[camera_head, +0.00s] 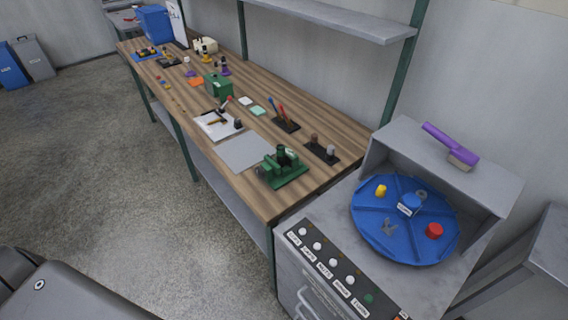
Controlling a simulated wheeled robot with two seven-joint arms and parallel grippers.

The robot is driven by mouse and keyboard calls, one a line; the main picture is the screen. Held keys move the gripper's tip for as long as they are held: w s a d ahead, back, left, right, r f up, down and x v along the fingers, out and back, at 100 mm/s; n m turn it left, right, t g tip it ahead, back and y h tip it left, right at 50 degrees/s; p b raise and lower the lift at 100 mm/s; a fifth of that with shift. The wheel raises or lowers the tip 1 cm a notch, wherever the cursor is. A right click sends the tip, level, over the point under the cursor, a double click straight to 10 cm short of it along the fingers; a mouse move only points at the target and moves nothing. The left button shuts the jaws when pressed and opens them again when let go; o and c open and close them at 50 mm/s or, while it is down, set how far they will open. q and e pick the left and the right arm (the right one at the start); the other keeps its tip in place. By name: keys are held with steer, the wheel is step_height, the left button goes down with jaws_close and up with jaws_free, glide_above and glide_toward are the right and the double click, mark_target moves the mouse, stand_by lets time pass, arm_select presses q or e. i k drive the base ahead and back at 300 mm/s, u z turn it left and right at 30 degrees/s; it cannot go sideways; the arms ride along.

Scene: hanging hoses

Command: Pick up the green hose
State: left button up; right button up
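I see no green hose in the head view. Neither of my grippers shows in it. The green things that do show are a green vise-like device (284,172) on the near end of the wooden workbench (325,117) and a green box (217,86) farther along it.
A grey cabinet (312,278) with a blue divided turntable (388,240) stands at the right. A purple-handled brush (450,145) lies on its raised shelf. Bins (32,58) stand at the far left. Open concrete floor (90,155) lies left of the bench.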

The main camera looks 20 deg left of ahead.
mark_target(281, 156)
steer(key=z, duration=1.45)
steer(key=k, duration=1.25)
steer(key=u, duration=0.4)
